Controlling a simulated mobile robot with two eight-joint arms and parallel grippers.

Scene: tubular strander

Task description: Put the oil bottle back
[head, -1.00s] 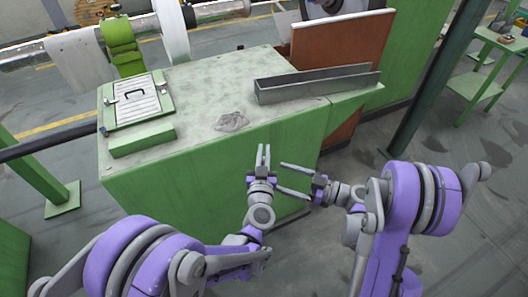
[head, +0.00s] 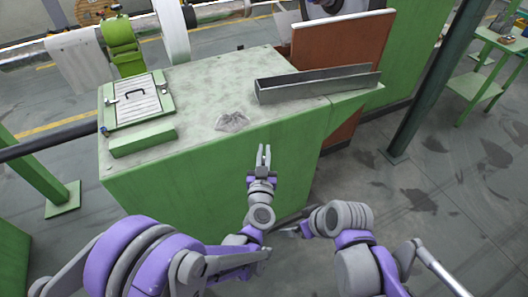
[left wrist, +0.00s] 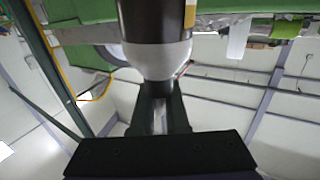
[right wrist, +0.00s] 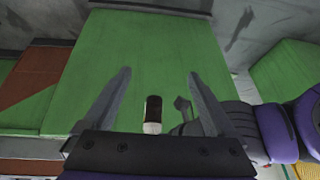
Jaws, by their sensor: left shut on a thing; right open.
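My left gripper (head: 264,150) is in front of the green cabinet's near side, its fingers close together. In the left wrist view, the oil bottle (left wrist: 156,58) rises from between the fingers, with a dark body and a pale tapered shoulder. The gripper is shut on its narrow dark end. A small dark bottle with a white end (right wrist: 153,112) shows in the right wrist view; it looks like the same one. I cannot make the bottle out in the head view. My right gripper (right wrist: 158,74) is open and empty, lower and right of the left one.
The green cabinet's grey top (head: 195,100) carries a long metal tray (head: 315,86), a crumpled grey rag (head: 231,122) and a framed hatch with a handle (head: 136,100). A green post (head: 436,85) stands at right. Much of the top is clear.

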